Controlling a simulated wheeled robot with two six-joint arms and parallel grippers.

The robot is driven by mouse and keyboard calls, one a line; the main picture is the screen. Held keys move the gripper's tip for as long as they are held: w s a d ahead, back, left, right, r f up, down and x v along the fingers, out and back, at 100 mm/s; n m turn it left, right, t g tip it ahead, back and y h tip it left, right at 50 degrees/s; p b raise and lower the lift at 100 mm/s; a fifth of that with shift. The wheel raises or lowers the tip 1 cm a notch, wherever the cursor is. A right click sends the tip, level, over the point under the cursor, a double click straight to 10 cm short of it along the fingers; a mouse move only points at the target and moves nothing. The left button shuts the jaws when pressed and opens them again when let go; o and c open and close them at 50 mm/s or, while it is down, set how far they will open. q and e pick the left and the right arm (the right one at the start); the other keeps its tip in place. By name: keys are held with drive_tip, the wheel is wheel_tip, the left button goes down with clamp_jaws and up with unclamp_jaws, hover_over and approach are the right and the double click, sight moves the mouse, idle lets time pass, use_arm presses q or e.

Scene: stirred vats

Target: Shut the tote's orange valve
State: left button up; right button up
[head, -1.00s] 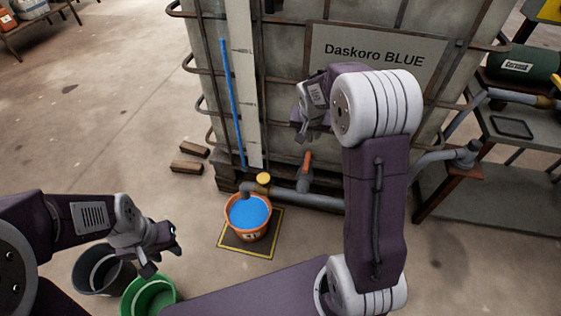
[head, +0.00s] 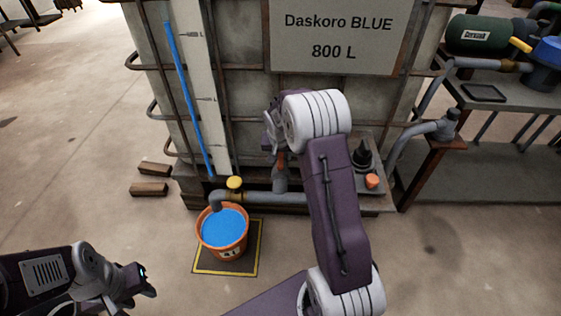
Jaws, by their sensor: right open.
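The tote (head: 237,60) carries a sign reading "Daskoro BLUE 800 L". Its orange valve handle (head: 281,160) stands roughly upright on a grey fitting (head: 280,181) low at the tote's front. My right gripper (head: 271,148) is open and hangs just above and beside the handle, at its left. The arm's wrist hides part of it, so I cannot tell whether they touch. My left gripper (head: 150,282) is open and empty at the lower left, away from the tote.
A grey pipe with a yellow-topped valve (head: 235,184) ends over an orange bucket (head: 205,232) of blue liquid on a yellow-edged mat (head: 254,250). Wood blocks (head: 149,189) lie at left. A bench (head: 500,100) with a green drum (head: 480,35) stands at right.

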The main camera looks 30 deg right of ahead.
drive_tip(key=shift+w+d+f, duration=0.15)
drive_tip(key=shift+w+f, duration=0.1)
drive_tip(key=shift+f, duration=0.4)
clamp_jaws()
